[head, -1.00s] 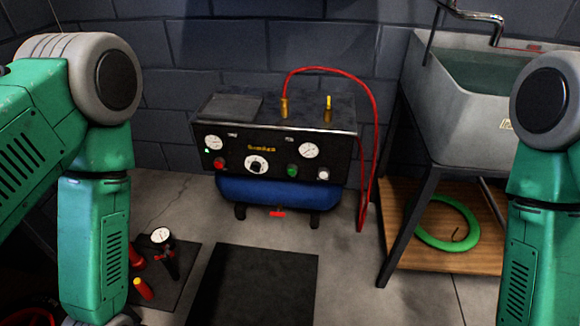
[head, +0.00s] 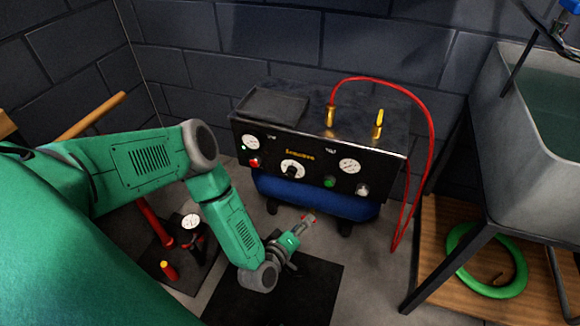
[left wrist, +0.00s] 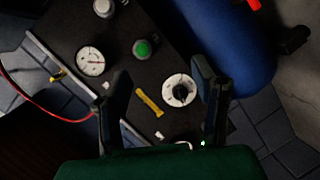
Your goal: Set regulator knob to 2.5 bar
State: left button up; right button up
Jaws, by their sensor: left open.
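The regulator knob (head: 292,170) is a black knob on a white dial, on the front of the black compressor panel (head: 310,178). My left gripper (head: 308,219) is open and empty, low in front of the compressor and apart from the knob. In the left wrist view the knob (left wrist: 181,91) appears between the two dark fingers (left wrist: 160,70), closer to the right one. The dial's figures are too small to read. A round gauge (head: 349,166) is right of the knob, another (head: 251,142) left of it. My right gripper is out of view.
The panel also has a red button (head: 254,162), a green button (head: 329,182) and a pale button (head: 362,190). A red hose (head: 431,130) arches down the right side. A pump (head: 191,232) stands at left. A sink (head: 535,110) on a stand is at right.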

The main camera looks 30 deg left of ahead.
aim_at(286, 174)
pick_arm(q)
jog(key=a+r+n+t+y, duration=0.1)
jog(key=a+n+t+y, duration=0.2)
jog(key=a, duration=0.9)
jog(key=shift+g+y, duration=0.4)
jog(key=shift+y, duration=0.3)
jog(key=b+x, duration=0.1)
jog(key=x, duration=0.2)
jog(key=d+x, duration=0.1)
jog(key=x, duration=0.2)
jog(key=b+x, duration=0.1)
jog(key=x, duration=0.1)
jog(key=shift+w+d+r+b, duration=0.15)
jog(key=shift+w+b, duration=0.2)
jog(key=shift+w, duration=0.2)
jog(key=x, duration=0.2)
jog(key=b+x, duration=0.1)
jog(key=x, duration=0.2)
jog(key=shift+s+a, duration=0.15)
jog(key=shift+a, duration=0.2)
jog(key=shift+d+r, duration=0.1)
jog(key=shift+d, duration=0.15)
jog(key=c, duration=1.1)
jog(key=shift+a, duration=0.15)
jog(key=shift+c, duration=0.2)
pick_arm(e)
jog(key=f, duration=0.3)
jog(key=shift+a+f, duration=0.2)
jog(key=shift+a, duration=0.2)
